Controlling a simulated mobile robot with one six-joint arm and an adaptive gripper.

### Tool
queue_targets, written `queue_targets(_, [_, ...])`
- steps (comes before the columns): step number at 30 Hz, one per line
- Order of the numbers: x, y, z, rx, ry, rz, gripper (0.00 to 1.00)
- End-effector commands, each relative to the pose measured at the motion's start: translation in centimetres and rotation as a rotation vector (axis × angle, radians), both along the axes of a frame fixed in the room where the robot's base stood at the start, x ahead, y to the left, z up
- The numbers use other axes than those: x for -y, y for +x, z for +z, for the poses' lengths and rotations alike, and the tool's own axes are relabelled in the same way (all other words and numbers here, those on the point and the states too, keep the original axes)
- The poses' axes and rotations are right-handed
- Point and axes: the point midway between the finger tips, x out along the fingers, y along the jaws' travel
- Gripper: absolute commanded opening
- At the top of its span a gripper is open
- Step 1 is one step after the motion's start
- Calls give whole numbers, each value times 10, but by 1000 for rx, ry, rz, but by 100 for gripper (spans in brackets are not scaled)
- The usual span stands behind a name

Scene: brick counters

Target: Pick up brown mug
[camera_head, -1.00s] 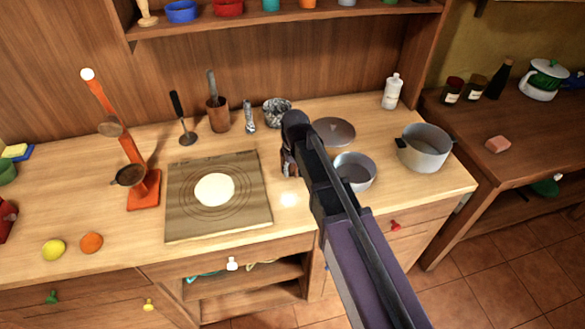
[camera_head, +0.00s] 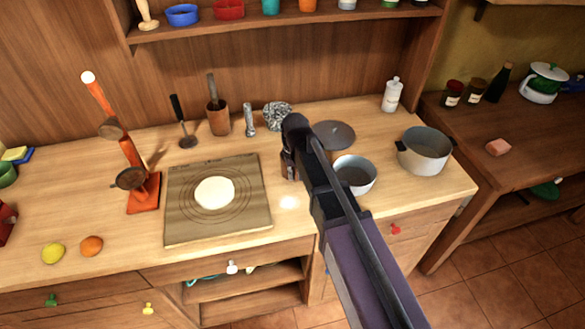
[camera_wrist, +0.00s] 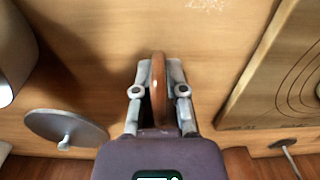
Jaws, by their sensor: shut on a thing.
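The brown mug (camera_wrist: 158,90) shows in the wrist view as a narrow brown shape between my fingertips. Most of its body is hidden by my gripper. My gripper (camera_wrist: 158,76) is shut on it, one finger on each side. In the head view a small brown part of the mug (camera_head: 287,168) shows beside the dark wrist, between the board and the grey bowl. I cannot tell whether the mug touches the counter.
A wooden board (camera_head: 182,228) with a pale round of dough lies to the left. A grey bowl (camera_head: 355,186), a round lid (camera_head: 335,134) and a large pot (camera_head: 424,153) stand to the right. A crumpled silvery object (camera_head: 277,115) is behind.

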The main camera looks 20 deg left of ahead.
Motion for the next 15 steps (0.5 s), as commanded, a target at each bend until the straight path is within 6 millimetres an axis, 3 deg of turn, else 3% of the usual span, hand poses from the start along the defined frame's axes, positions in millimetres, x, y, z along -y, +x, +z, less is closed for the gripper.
queue_targets(15, [0, 0, 8, 0, 0, -1, 0])
